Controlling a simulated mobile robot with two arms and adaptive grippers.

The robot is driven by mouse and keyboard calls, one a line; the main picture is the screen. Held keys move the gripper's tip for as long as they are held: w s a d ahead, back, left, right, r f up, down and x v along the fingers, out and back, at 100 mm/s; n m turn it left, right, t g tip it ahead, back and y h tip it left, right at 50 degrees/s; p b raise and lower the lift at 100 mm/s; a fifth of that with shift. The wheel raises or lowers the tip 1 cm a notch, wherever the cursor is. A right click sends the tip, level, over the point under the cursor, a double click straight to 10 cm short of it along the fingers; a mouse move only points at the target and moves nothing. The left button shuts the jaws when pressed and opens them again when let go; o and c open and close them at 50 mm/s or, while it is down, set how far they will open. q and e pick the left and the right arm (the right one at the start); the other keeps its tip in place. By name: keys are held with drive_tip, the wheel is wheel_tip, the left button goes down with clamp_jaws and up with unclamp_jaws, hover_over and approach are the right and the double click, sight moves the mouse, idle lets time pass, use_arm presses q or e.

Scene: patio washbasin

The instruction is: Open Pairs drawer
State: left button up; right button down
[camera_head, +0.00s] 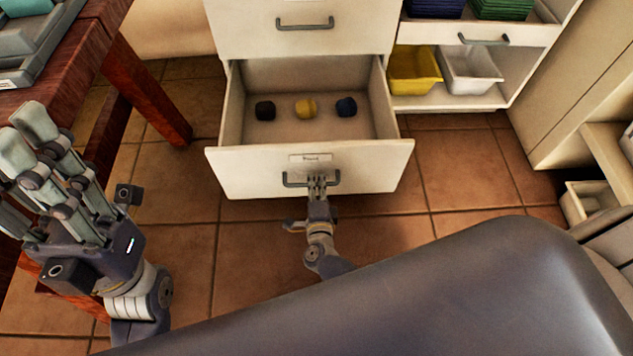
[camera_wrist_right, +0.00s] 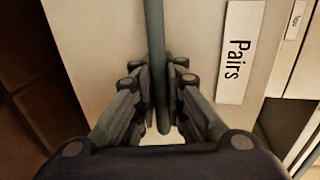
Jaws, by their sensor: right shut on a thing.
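The Pairs drawer (camera_head: 235,172) is a white drawer low in the cabinet, pulled well out in the head view. Three rolled balls lie inside: black (camera_head: 265,110), yellow (camera_head: 305,107) and dark blue (camera_head: 346,106). Its dark bar handle (camera_head: 296,183) is on the front. My right gripper (camera_head: 317,183) is shut on this handle; in the right wrist view the handle (camera_wrist_right: 154,50) runs between its fingers, beside the "Pairs" label (camera_wrist_right: 234,55). My left gripper (camera_head: 45,140) is raised at the left, its fingers apart and nothing seen between them.
A closed drawer with a handle (camera_head: 304,25) is above. A shelf at the right holds a yellow bin (camera_head: 413,75) and a white bin (camera_head: 470,72). A wooden table (camera_head: 95,45) stands at the left. Tiled floor (camera_head: 270,240) is clear in front of the drawer.

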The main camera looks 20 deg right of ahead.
drive_tip(key=c, duration=1.7)
unclamp_jaws()
drive_tip(key=shift+o, duration=0.2)
drive_tip(key=v, duration=1.2)
